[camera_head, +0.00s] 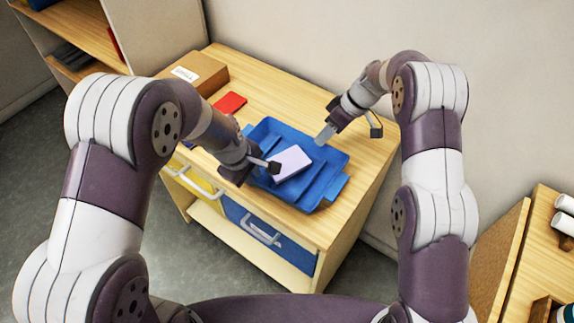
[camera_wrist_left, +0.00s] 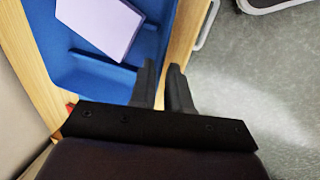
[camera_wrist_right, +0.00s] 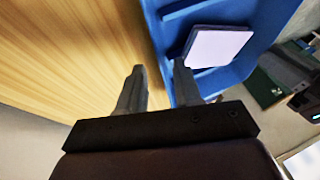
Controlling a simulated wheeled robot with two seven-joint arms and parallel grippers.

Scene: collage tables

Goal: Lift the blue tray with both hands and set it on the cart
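The blue tray (camera_head: 325,165) lies flat on the wooden cabinet top and holds a pale lavender box (camera_head: 291,163). The tray also shows in the left wrist view (camera_wrist_left: 85,70) and the right wrist view (camera_wrist_right: 262,35). My left gripper (camera_wrist_left: 163,62) is at the tray's front-left edge, one finger on the tray side and one on the cabinet side; its fingers show a narrow gap. My right gripper (camera_wrist_right: 159,66) is at the tray's far-right edge, fingers clearly apart and close to the rim. Contact cannot be told.
The cabinet (camera_head: 365,170) has yellow and blue drawers with handles facing forward. A brown carton (camera_head: 205,72) and a red item (camera_head: 230,103) lie left of the tray. A wooden surface (camera_head: 545,225) with white cylinders is at the right. A wall stands behind.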

